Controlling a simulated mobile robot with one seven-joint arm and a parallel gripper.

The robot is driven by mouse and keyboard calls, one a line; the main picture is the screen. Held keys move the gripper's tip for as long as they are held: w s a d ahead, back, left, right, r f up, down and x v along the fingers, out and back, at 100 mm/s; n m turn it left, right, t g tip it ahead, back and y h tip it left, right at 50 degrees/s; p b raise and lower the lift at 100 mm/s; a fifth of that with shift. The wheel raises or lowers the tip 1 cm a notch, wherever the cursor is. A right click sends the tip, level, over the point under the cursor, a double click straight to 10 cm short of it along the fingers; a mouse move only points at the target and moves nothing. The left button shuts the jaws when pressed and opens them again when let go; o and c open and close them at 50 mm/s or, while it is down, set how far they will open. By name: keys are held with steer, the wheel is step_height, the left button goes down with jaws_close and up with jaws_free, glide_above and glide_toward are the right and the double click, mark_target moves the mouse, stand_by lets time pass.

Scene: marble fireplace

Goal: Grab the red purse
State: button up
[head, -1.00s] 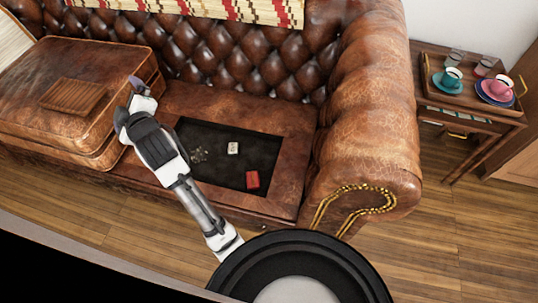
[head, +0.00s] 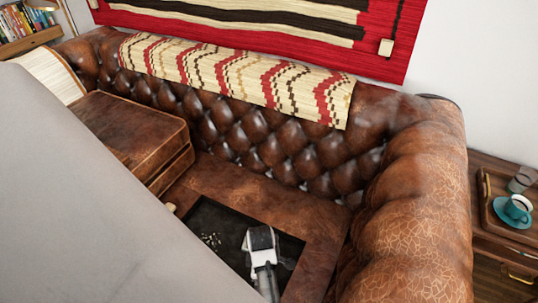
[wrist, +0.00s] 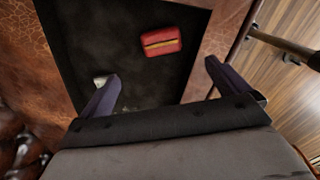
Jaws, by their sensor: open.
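The red purse (wrist: 161,42) is a small red item with a yellow band. In the wrist view it lies on a dark panel (wrist: 85,35) set in the brown leather seat. My gripper (wrist: 162,72) is open and empty, its two dark fingers apart. The purse appears beyond the fingertips, roughly between their lines, with dark surface showing around it. In the head view the wrist end of my arm is over the dark panel (head: 205,218), and I cannot make out the purse there.
A pale small object (wrist: 100,80) is partly hidden by the left finger. Small pale bits (head: 211,240) lie on the panel.

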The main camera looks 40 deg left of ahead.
steer(key=f+b, duration=0.1)
steer(key=f, duration=1.2)
steer(key=shift+s+f, duration=0.1)
steer(key=shift+s, duration=0.1)
steer(key=c, duration=1)
steer(key=shift+c, duration=0.2)
